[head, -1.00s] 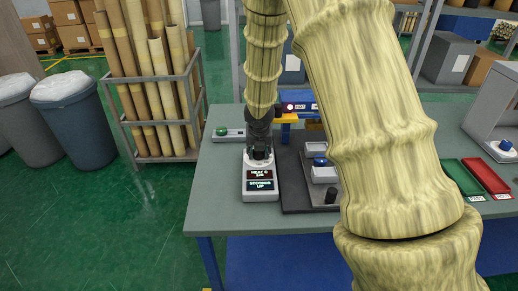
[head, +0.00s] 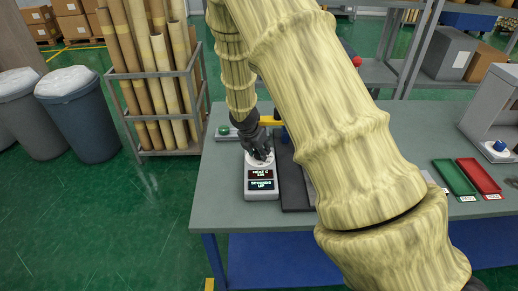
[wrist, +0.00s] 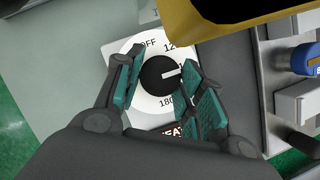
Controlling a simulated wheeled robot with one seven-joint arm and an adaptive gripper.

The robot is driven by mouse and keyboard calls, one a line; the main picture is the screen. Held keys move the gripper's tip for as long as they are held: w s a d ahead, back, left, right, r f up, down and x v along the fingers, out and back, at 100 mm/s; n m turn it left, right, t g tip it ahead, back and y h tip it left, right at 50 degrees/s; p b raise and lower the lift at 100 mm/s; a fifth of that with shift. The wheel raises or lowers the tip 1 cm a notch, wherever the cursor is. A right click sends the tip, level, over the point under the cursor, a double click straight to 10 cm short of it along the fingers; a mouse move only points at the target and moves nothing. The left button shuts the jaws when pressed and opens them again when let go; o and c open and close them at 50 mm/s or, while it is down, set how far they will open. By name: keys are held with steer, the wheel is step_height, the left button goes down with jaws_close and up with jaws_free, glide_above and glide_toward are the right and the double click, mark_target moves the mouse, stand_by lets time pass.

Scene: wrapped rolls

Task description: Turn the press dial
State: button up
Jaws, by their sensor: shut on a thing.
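The press dial is a black round knob (wrist: 158,76) with a white pointer mark, on a white disc printed with OFF and numbers. In the wrist view the mark points right, towards a number partly hidden by a finger. My gripper (wrist: 163,66) has its teal-padded fingers on both sides of the knob, closed on it. In the head view my gripper (head: 259,152) comes down onto the top of the white control box (head: 262,194), hiding the knob. The box has two small displays (head: 262,179); the upper starts with HEAT C, its number too small to read surely.
The box stands on a grey-green table (head: 222,180) beside a dark base plate. A yellow part (wrist: 225,18) is close above the fingers in the wrist view. A blue knob (wrist: 306,58) is at its right. Green (head: 455,177) and red (head: 481,177) trays lie at the table's right.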

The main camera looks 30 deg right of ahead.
stand_by(0.3)
steer(key=o, duration=1)
steer(key=shift+r, duration=0.15)
steer(key=v, duration=1.1)
steer(key=shift+a+r, duration=0.2)
steer(key=shift+r, duration=0.1)
steer(key=shift+r, duration=0.1)
